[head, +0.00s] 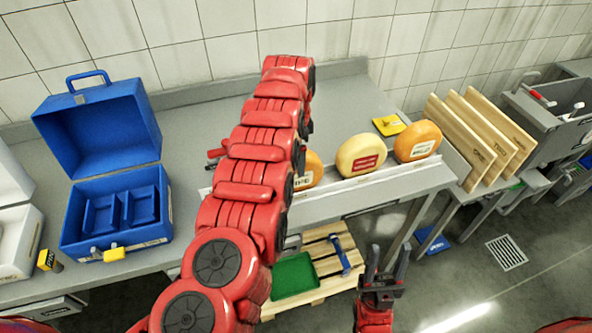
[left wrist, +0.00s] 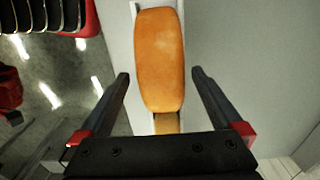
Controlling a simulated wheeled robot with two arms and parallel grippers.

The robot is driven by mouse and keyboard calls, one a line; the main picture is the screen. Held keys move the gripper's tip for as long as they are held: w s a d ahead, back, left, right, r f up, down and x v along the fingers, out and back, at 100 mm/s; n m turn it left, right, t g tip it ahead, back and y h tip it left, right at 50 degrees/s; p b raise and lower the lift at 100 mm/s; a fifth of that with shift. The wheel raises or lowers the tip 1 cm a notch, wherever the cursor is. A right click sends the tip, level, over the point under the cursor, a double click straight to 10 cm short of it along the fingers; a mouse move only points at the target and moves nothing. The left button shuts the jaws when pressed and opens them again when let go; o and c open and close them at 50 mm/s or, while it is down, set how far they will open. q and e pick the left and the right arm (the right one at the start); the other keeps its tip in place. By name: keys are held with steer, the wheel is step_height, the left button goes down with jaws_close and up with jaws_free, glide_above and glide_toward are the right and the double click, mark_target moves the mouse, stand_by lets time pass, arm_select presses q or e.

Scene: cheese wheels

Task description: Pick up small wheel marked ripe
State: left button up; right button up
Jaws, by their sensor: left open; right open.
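Three cheese wheels stand on edge in a row on a pale rail along the bench's front. The left orange wheel (head: 313,168) is partly hidden by my left arm; its white label is cut off and seems to end in "PE". The middle wheel (head: 346,157) is pale with a red label. The right orange wheel (head: 418,136) has a white label too small to read. In the left wrist view, my open left gripper (left wrist: 160,75) has an orange wheel (left wrist: 160,50) between its fingers, with gaps on both sides. My right gripper (head: 387,262) is open and empty, low before the bench.
An open blue case (head: 100,130) stands left on the bench (head: 210,110). A yellow item (head: 389,125) lies behind the wheels. Wooden boards (head: 465,140) stand upright at the right. A green tray (head: 294,276) lies on a low pallet below.

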arm_select(q)
step_height(320, 180, down, 4)
steer(key=shift+w+f+p, duration=0.15)
steer(key=shift+f+p, duration=0.1)
steer(key=shift+p, duration=0.45)
jaws_close()
steer(key=shift+r, duration=0.1)
